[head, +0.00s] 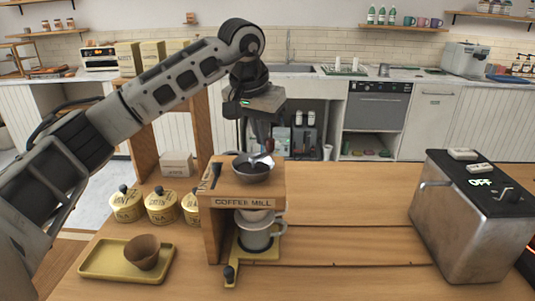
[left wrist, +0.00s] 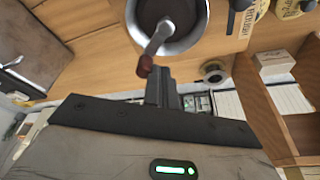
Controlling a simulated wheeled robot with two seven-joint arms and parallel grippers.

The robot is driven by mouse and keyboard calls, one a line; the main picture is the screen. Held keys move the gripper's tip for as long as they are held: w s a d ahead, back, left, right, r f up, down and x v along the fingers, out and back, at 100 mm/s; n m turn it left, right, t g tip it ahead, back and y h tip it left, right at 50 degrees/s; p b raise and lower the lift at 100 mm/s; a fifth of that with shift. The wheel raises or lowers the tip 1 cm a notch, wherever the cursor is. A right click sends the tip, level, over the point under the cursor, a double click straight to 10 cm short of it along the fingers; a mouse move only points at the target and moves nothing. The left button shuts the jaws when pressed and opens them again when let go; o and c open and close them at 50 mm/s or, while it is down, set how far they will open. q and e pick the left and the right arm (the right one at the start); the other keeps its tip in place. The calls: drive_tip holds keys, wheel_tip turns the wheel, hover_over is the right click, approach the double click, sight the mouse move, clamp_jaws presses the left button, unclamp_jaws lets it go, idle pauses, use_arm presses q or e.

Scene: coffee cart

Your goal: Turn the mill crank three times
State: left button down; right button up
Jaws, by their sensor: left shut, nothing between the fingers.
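The wooden coffee mill (head: 243,203) stands on the counter with a dark hopper bowl (head: 250,175) on top. Its silver crank (head: 262,159) crosses the bowl; in the left wrist view the crank arm (left wrist: 158,38) ends in a brown knob (left wrist: 145,66) at the bowl's rim. My left gripper (left wrist: 160,75) is shut and empty, its fingertips right beside the knob; I cannot tell whether they touch it. In the head view the left gripper (head: 262,145) hangs just behind the bowl, its tips partly hidden by the crank and bowl. My right gripper is not in view.
A mug (head: 255,233) stands under the mill. Several lidded tins (head: 162,208) and a yellow tray (head: 100,262) with a brown cup (head: 142,252) are left of it. A metal machine (head: 470,225) stands at the right. Bare counter (head: 345,210) lies between mill and machine.

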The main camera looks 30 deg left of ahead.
use_arm(q)
drive_tip(key=shift+d, duration=0.75)
drive_tip(key=shift+s, duration=0.1)
drive_tip(key=shift+s+d, duration=0.3)
drive_tip(key=shift+d, duration=0.3)
drive_tip(key=shift+w+a+r, duration=0.15)
drive_tip(key=shift+w+a, duration=0.2)
drive_tip(key=shift+w, duration=0.2)
drive_tip(key=shift+r, duration=3.4)
